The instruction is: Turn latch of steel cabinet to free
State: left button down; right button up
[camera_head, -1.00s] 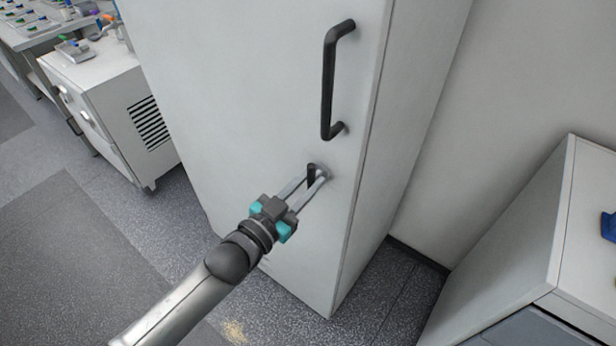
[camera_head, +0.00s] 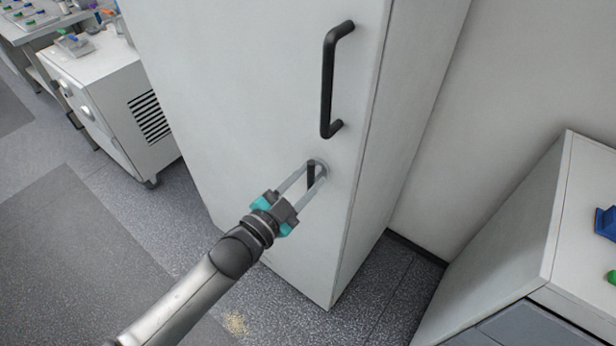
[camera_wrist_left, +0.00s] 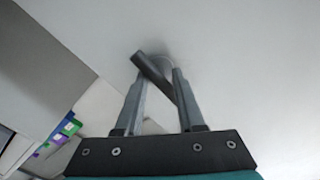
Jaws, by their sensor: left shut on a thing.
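The steel cabinet (camera_head: 235,110) is tall and pale grey, with its door closed. A long black door handle (camera_head: 328,85) is fixed upright near the door's right edge. Below it is the latch (camera_head: 311,172), a short black lever on a round metal base. My left gripper (camera_head: 314,172) is at the latch with its fingers on either side of the lever, shut on it. In the left wrist view the latch (camera_wrist_left: 152,70) lies slanted between the fingertips (camera_wrist_left: 158,82). My right gripper is not in view.
A white cabinet (camera_head: 555,235) with a blue item (camera_head: 606,222) on top stands at the right. A low vented unit (camera_head: 125,105) and a bench with small parts stand at the far left.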

pick_arm(q)
jog(key=c, duration=0.8)
grip_release()
jog(key=shift+c, duration=0.2)
jog(key=v, duration=1.5)
jog(key=shift+s+a, duration=0.1)
jog(key=shift+a, duration=0.05)
